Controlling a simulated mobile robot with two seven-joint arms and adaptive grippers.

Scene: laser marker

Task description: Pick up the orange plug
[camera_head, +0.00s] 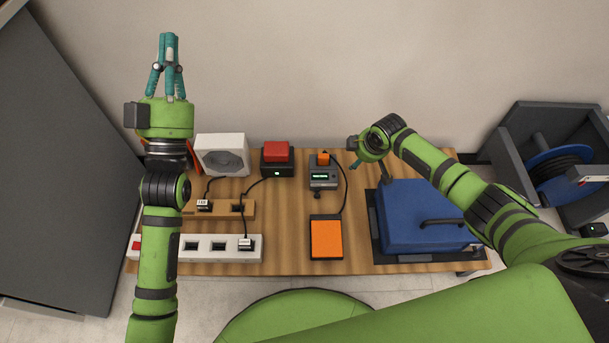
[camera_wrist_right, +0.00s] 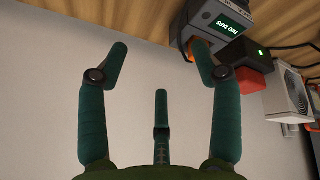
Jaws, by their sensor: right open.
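The orange plug (camera_head: 323,158) sits at the back of a small grey device (camera_head: 323,177) with a lit screen, near the table's back edge. The plug also shows in the right wrist view (camera_wrist_right: 199,43), partly hidden by a finger. My right gripper (camera_head: 356,163) is just right of the device in the head view, mostly hidden by its own wrist. In the right wrist view my right gripper (camera_wrist_right: 162,70) has its fingers spread and empty, with the plug near the right fingertip. My left gripper (camera_head: 169,40) points up by the wall, its fingers together and empty.
A blue case (camera_head: 425,215) stands right on the wooden table (camera_head: 285,235). An orange pad (camera_head: 327,238) is cabled to the device area. A red button box (camera_head: 277,158), white speaker (camera_head: 222,155) and power strip (camera_head: 200,247) stand left. The wall is close behind.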

